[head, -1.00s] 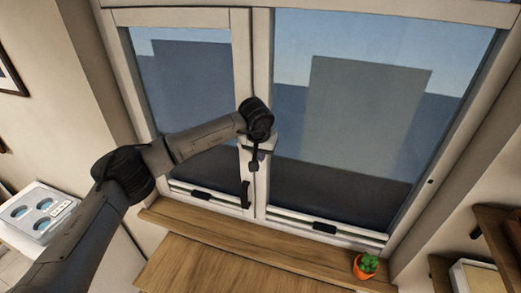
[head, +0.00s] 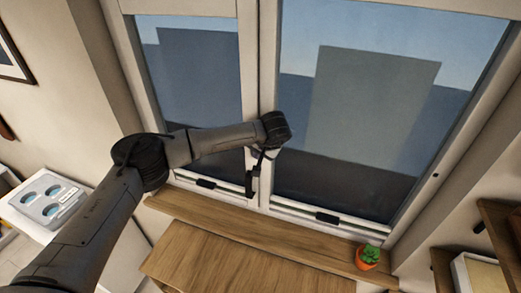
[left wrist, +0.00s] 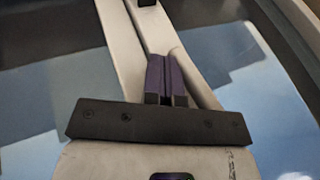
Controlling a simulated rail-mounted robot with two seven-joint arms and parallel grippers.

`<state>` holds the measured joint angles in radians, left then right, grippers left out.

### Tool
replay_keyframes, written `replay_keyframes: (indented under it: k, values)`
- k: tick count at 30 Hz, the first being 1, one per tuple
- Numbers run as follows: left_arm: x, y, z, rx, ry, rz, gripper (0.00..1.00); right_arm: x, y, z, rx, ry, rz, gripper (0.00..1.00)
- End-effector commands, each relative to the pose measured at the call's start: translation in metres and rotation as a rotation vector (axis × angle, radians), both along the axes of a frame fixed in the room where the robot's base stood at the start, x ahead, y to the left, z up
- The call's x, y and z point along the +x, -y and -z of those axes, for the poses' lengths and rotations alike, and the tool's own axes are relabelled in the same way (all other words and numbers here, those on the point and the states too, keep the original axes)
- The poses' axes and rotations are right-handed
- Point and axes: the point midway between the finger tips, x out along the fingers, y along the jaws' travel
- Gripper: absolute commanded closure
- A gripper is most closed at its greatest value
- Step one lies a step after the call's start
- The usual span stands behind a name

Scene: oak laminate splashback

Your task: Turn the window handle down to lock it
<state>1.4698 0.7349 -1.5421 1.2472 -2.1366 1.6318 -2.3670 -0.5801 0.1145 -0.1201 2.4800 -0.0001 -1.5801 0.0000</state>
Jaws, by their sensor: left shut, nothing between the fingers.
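The window handle (head: 250,184) is a dark bar low on the middle post of the window. It looks long up and down, lying along the post; its upper end is close to my left gripper and partly hard to make out. My left gripper (head: 258,163) is in front of the post, just above and right of the handle. In the left wrist view its dark purple fingers (left wrist: 166,80) are together with nothing between them, over the pale post. Whether they touch the handle cannot be told. My right gripper is not in view.
A wooden sill (head: 270,231) runs below the window, with a small plant in an orange pot (head: 367,257) at its right. Dark fittings (head: 326,217) sit on the lower frame. Wooden shelves (head: 495,235) stand at right, and a white cabinet (head: 48,199) at left.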

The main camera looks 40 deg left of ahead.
Motion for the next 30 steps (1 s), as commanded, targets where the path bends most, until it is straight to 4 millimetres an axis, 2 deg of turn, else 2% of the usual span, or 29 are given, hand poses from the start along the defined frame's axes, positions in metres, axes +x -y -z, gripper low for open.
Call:
replay_keyframes:
  k: [9,30]
  values:
    - [-0.0015,-0.0052,0.0026,0.085,-0.028,-0.001,1.0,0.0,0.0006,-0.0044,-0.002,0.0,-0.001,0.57]
    - [-0.0011,-0.0023,0.002,0.095,-0.032,-0.002,1.0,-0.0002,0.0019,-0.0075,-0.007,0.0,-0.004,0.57]
